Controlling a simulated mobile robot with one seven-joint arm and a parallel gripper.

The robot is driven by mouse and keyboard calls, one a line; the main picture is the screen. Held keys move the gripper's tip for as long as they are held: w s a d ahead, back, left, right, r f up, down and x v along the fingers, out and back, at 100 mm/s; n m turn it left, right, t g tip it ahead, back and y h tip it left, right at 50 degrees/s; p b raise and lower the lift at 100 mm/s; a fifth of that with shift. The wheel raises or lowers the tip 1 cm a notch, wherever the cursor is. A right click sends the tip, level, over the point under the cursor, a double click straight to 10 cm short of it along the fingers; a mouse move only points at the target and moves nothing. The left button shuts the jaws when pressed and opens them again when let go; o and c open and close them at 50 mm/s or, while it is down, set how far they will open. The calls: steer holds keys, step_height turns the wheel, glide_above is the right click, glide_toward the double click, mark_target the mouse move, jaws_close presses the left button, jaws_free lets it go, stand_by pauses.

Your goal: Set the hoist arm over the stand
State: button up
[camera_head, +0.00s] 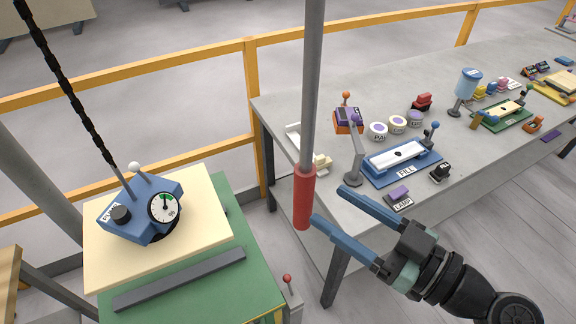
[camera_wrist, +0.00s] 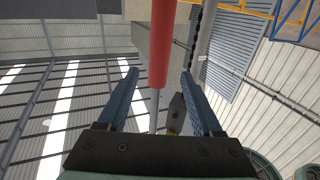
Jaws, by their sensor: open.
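A grey pole hangs down with a red grip (camera_head: 304,198) at its lower end; I take it for the hoist arm's handle. A dark chain (camera_head: 72,100) runs down to a blue device (camera_head: 140,206) with a dial, which sits on a cream slab (camera_head: 212,215) over a green stand (camera_head: 258,285). My gripper (camera_head: 329,204) is open, its blue fingers pointing at the red grip from the right. In the wrist view, the red grip (camera_wrist: 162,45) shows between the fingertips; I cannot tell whether it is inside the jaws. The hoist arm itself is mostly out of view.
A grey workbench (camera_head: 270,105) on the right carries a blue fixture (camera_head: 405,165), a lamp switch (camera_head: 399,198) and several small things. A yellow railing (camera_head: 200,65) runs behind. A red-tipped lever (camera_head: 287,280) stands at the green stand's right side. Bare floor lies between stand and bench.

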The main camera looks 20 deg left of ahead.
steer(key=p+x, duration=0.4)
steer(key=x, duration=0.6)
steer(key=shift+w, duration=0.15)
jaws_close()
stand_by(1.0)
